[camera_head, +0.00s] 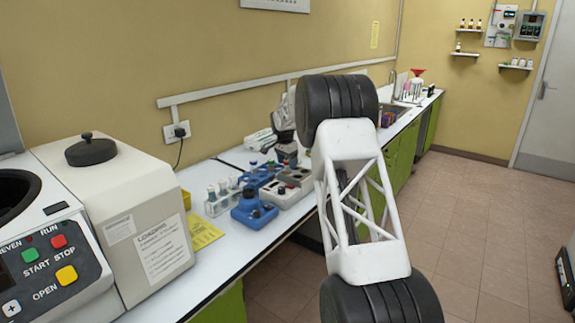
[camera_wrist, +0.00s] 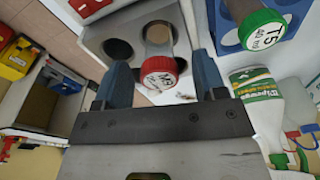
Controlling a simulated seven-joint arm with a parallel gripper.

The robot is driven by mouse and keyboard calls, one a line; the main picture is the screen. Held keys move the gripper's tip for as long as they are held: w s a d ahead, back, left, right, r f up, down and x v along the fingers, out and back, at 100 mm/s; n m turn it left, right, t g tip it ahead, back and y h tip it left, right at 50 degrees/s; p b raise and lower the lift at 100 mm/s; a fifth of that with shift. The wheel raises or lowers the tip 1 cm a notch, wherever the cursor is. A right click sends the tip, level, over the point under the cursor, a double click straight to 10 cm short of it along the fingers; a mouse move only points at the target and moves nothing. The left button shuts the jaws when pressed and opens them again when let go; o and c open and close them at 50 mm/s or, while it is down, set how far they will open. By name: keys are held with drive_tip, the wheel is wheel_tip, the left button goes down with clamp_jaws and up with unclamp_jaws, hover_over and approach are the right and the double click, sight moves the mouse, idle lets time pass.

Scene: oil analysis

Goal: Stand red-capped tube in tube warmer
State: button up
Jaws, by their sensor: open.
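The red-capped tube (camera_wrist: 160,74) shows cap-first in the wrist view, between my fingers. Its clear body runs down to a hole in the grey tube warmer (camera_wrist: 98,28), and it appears to stand in that hole. Another round hole beside it to the left is empty. My gripper (camera_wrist: 160,66) is open, with one blue finger on each side of the cap and a gap visible on both sides. In the head view my gripper (camera_head: 286,150) is over the grey warmer (camera_head: 284,199), and the tube cannot be made out there.
A green-capped tube (camera_wrist: 262,30) stands in a blue holder to the right in the wrist view. A white bottle (camera_wrist: 254,92) is below it. In the head view, blue holders (camera_head: 252,212) and a rack of small bottles (camera_head: 215,203) crowd the bench left of the warmer.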

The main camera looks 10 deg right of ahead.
drive_tip(key=shift+s+a+r, duration=0.1)
drive_tip(key=shift+a+r, duration=0.05)
drive_tip(key=shift+r, duration=1.45)
drive_tip(key=shift+s+a+r, duration=0.1)
drive_tip(key=shift+a+r, duration=0.05)
drive_tip(key=shift+r, duration=1.4)
drive_tip(key=shift+s+r, duration=0.1)
drive_tip(key=shift+r, duration=0.05)
drive_tip(key=shift+s+r, duration=0.2)
drive_tip(key=s+r+n, duration=0.2)
drive_tip(key=s+r, duration=0.3)
drive_tip(key=s, duration=0.8)
drive_tip(key=s+d+r+n+t, duration=0.15)
drive_tip(key=s+r, duration=0.45)
drive_tip(key=s, duration=0.7)
drive_tip(key=s+r+n+g, duration=0.15)
drive_tip(key=s+r, duration=0.35)
drive_tip(key=s, duration=0.8)
drive_tip(key=s+f+n, duration=0.2)
drive_tip(key=s+f, duration=0.1)
drive_tip(key=s, duration=1)
drive_tip(key=s+f+n+t, duration=0.1)
drive_tip(key=s+f, duration=0.3)
drive_tip(key=s, duration=1)
drive_tip(key=s+f+n+y, duration=0.1)
drive_tip(key=s+f+n, duration=0.2)
drive_tip(key=s, duration=1)
drive_tip(key=shift+s+a+f+t, duration=0.15)
drive_tip(key=shift+s+f+t, duration=0.05)
drive_tip(key=shift+f+t, duration=0.2)
